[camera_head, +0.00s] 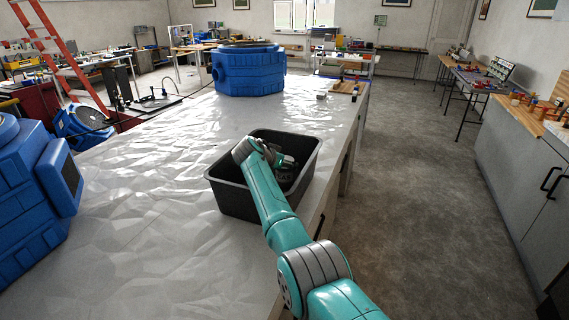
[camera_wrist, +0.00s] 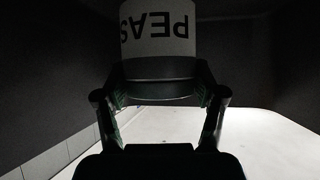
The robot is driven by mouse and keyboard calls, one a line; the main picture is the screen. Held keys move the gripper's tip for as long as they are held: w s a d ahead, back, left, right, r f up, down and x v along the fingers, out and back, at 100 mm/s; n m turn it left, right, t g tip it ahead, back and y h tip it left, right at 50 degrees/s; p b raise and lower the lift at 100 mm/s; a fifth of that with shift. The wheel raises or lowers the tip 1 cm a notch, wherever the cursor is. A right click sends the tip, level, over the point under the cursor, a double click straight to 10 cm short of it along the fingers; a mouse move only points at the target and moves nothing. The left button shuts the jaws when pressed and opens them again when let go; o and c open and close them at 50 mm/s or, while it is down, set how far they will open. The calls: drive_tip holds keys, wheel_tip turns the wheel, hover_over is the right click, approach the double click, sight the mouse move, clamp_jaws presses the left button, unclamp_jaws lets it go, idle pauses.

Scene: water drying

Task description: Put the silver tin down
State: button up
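A tin with a pale label reading PEAS (camera_wrist: 158,32) shows in the wrist view, its lettering upside down in the picture. The fingers of my gripper (camera_wrist: 160,84) reach to both sides of its dark lower band and appear closed on it. The tin's far end is cut off by the frame. In the head view my gripper (camera_head: 286,168) is down inside a dark grey bin (camera_head: 238,199) on the white table (camera_head: 130,220). The tin cannot be made out there, hidden by my arm and the bin's shadow.
Dark walls flank the tin in the wrist view, with a bright surface (camera_wrist: 250,135) below. A blue container (camera_head: 248,70) stands at the table's back, another (camera_head: 30,190) at the left. The table between is largely clear. The bin stands near the table's right edge.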

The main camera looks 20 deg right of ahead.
drive_tip(key=o, duration=0.4)
drive_tip(key=shift+r, duration=0.15)
drive_tip(key=shift+v, duration=3.75)
